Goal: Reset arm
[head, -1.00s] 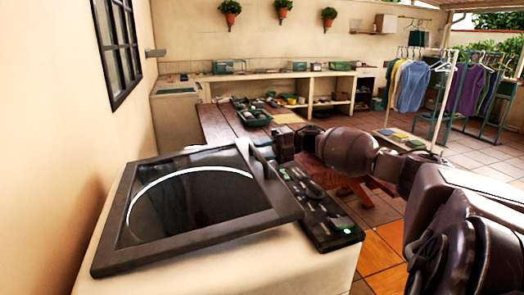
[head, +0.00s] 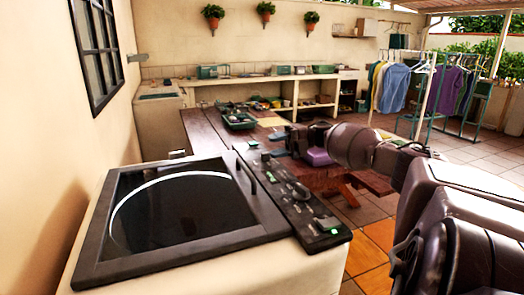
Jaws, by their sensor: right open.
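The washing machine (head: 215,262) stands in the foreground with its dark-framed glass lid (head: 182,205) lying flat on top. A small upright handle (head: 246,178) is at the lid's right side. The black control panel (head: 300,208) runs along the right, with a green light near its front end. My right arm comes in from the right. Its gripper (head: 291,138) is open above and beyond the panel, apart from the lid and handle; its fingertips are small and dark. My left gripper is out of view.
A wooden table (head: 205,135) behind the machine bears a green tray (head: 238,121) and a purple item (head: 318,157) below my right arm. A wall (head: 60,150) with a barred window closes the left. A clothes rack (head: 425,90) stands back right.

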